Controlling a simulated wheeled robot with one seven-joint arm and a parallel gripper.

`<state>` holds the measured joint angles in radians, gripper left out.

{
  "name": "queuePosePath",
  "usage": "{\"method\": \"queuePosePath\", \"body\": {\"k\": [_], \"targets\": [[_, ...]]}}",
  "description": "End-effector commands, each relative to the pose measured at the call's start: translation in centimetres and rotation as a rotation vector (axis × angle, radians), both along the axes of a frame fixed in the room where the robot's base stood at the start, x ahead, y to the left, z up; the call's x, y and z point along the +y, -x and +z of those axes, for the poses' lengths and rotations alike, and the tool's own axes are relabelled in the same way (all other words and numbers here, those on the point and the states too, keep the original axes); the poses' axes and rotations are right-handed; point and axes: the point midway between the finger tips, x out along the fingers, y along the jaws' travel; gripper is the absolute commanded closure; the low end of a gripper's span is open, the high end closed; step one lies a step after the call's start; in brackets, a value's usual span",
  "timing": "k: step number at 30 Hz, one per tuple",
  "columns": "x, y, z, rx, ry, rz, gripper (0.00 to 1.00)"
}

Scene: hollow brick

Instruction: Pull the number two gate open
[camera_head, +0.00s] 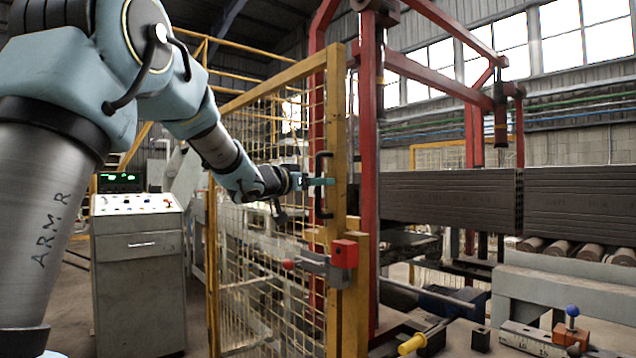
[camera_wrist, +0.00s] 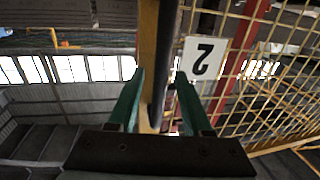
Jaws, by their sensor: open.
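The number two gate (camera_head: 270,215) is a yellow frame with wire mesh, standing mid-picture beside a yellow post. Its white plate with a black 2 (camera_wrist: 203,58) shows upside down in the wrist view. A black upright handle (camera_head: 321,205) is on the gate's edge. My gripper (camera_head: 318,182) is at the handle's height, its green fingers open. In the wrist view the dark handle bar (camera_wrist: 166,65) lies between the fingers of my gripper (camera_wrist: 159,76), with neither closed on it. Below is a grey latch (camera_head: 315,264) with a red knob and red block (camera_head: 345,253); I cannot tell if it is engaged.
A grey control cabinet (camera_head: 138,270) stands left, behind my arm. Right of the gate are a red steel frame (camera_head: 368,150), dark brick columns (camera_head: 450,197) and rollers (camera_head: 590,252). A yellow-handled lever (camera_head: 412,345) and a blue-knobbed lever (camera_head: 572,312) are low at right.

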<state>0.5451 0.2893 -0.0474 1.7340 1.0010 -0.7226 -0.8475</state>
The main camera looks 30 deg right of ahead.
Motion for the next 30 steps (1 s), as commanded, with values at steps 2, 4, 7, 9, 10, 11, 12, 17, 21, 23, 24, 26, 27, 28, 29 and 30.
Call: {"method": "queuePosePath", "body": {"k": [2,4,7,9,10,11,12,17,21,23,24,26,27,28,29,30], "targets": [[0.02,0.01,-0.01,0.000,0.000,0.000,0.50],[0.03,0.00,-0.02,0.000,0.000,0.000,0.58],[0.04,0.01,-0.02,0.000,0.000,0.000,0.70],[0.04,0.01,-0.02,0.000,0.000,0.000,0.77],[0.04,0.01,-0.02,0.000,0.000,0.000,0.81],[0.04,0.01,-0.02,0.000,0.000,0.000,0.84],[0.05,0.00,-0.02,0.000,0.000,0.000,0.89],[0.05,0.00,-0.02,0.000,0.000,0.000,1.00],[0.05,0.00,-0.02,0.000,-0.001,0.000,1.00],[0.05,0.00,-0.02,0.000,-0.001,0.000,1.00],[0.05,0.00,-0.02,0.000,-0.001,0.000,1.00],[0.05,0.00,-0.02,0.000,-0.001,0.000,1.00],[0.05,0.00,-0.02,0.000,-0.001,0.000,1.00],[0.05,0.00,-0.02,0.000,-0.001,0.000,1.00],[0.05,0.00,-0.02,0.000,-0.001,0.000,1.00],[0.05,0.00,-0.02,0.000,-0.001,0.000,1.00]]}}
